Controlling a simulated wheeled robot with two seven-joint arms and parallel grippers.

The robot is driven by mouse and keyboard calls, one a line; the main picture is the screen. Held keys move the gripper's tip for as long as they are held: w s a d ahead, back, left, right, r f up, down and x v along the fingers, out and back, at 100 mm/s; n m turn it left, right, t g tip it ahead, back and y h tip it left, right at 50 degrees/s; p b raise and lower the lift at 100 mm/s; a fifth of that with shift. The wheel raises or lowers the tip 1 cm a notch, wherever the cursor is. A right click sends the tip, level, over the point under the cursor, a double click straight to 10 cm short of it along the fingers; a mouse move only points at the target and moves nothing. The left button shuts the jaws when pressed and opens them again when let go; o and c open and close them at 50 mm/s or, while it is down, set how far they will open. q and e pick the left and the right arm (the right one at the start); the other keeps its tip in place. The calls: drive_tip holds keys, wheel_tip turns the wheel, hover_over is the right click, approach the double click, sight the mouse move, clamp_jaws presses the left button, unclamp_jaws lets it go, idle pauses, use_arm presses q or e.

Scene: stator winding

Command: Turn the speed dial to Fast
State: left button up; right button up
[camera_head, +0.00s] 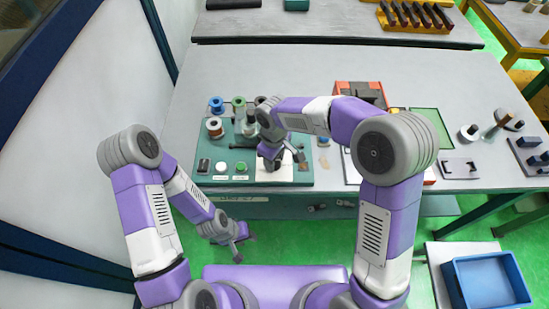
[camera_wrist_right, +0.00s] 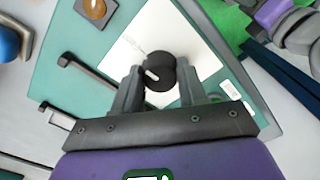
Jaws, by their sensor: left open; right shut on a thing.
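The speed dial (camera_wrist_right: 159,76) is a black round knob with a white mark, on a white plate (camera_wrist_right: 138,35) of the green panel. My right gripper (camera_wrist_right: 158,90) has its two fingers closed around the knob, one on each side. In the head view my right gripper (camera_head: 273,156) is over the white plate and hides most of the dial. Any Fast marking is too small to read. My left gripper (camera_head: 240,238) is open and empty, low over the green floor in front of the table.
The green panel (camera_head: 205,178) also carries several spools, a white button (camera_head: 221,167) and a green button (camera_head: 241,167). A blue bin (camera_head: 487,281) is at the lower right. The table's back strip is clear.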

drive_tip(key=shift+m, duration=0.5)
drive_tip(key=o, duration=1.1)
drive_tip(key=shift+c, duration=0.2)
wheel_tip(320, 180, up, 8)
drive_tip(key=shift+f+p, duration=0.2)
drive_tip(key=shift+p, duration=0.65)
